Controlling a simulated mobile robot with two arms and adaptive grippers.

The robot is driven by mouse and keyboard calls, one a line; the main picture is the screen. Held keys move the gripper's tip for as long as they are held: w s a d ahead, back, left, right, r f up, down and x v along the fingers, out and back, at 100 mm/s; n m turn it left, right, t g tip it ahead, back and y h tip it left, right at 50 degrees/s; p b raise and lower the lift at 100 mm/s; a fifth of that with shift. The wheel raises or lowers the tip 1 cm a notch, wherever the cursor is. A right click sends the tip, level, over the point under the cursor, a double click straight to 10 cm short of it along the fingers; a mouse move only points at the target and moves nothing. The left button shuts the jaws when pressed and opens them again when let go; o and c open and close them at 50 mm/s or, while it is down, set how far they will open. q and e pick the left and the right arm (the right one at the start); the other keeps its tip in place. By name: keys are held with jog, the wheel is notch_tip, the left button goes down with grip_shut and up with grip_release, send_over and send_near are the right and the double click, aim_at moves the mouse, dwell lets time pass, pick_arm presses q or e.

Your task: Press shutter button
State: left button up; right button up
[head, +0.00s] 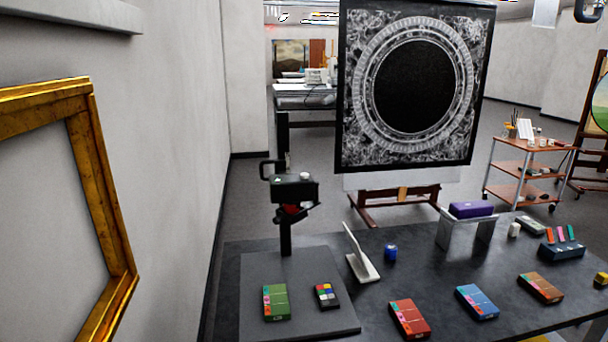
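A dark camera-like device (294,188) is mounted on a black vertical column (285,238) at the left end of the dark table. A small white round knob (305,176) shows on its top; I cannot tell for certain whether it is the shutter button. A dark red part shows under the device. The column rises at the back of a grey base board (258,327), which holds a green box (276,302) and a small colour checker (327,296). Neither of my grippers is in view.
The dark table (440,325) carries a white angled stand (361,262), a blue jar (390,253), a purple box (471,210) on a riser and several coloured boxes. A gold frame (122,225) hangs on the left wall. An easel with an ornate black picture (355,95) stands behind.

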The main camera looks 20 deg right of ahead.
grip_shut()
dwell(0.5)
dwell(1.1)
